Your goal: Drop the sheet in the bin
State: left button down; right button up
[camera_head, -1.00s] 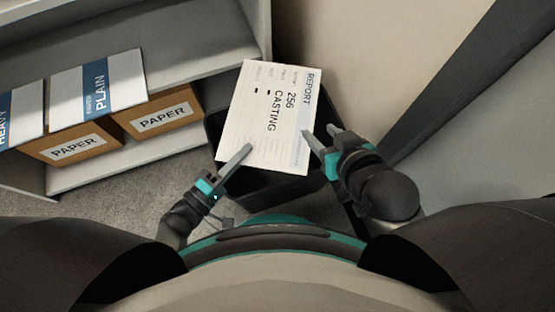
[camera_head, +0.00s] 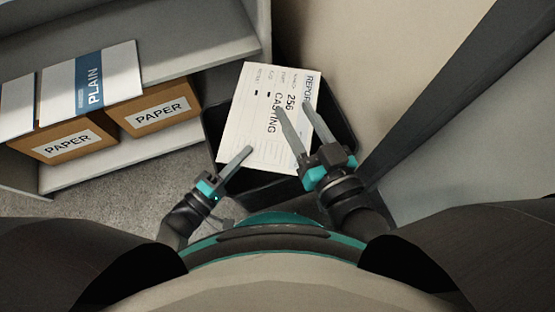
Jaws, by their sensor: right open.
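The sheet (camera_head: 255,115) is a white printed page reading "REPORT" and "256 CASTING". It lies over the opening of the black bin (camera_head: 335,115), whose right side and front show around it. My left gripper (camera_head: 246,152) is at the sheet's lower left corner, with one finger over the paper; it looks shut on it, and the other finger is hidden. My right gripper (camera_head: 292,110) is open, and its fingers reach across the sheet's right part, hiding some print. I cannot tell whether they touch the paper.
A grey shelf unit (camera_head: 190,40) stands at the left with cardboard PAPER boxes (camera_head: 152,110) and a PLAIN packet (camera_head: 92,80). A pale wall (camera_head: 340,40) and a dark slanted beam (camera_head: 440,95) are at the right. Carpet (camera_head: 130,185) is bare left of the bin.

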pick_arm(q)
jog(key=shift+f, duration=0.2)
pick_arm(e)
jog(key=shift+s+r+t, duration=0.15)
jog(key=shift+s+t, duration=0.05)
jog(key=shift+t, duration=0.1)
pick_arm(q)
jog(key=c, duration=1.6)
grip_release()
jog(key=c, duration=1)
grip_release()
jog(key=p+v, duration=0.1)
jog(key=v, duration=1.4)
pick_arm(e)
jog(key=shift+w+d+f+g+h, duration=0.15)
jog(key=shift+w+d+f+g, duration=0.15)
jog(key=shift+g, duration=0.25)
jog(key=shift+w+d+f+g+h, duration=0.2)
jog(key=shift+f+g, duration=0.2)
jog(key=shift+g, duration=0.15)
pick_arm(q)
jog(key=shift+s, duration=0.1)
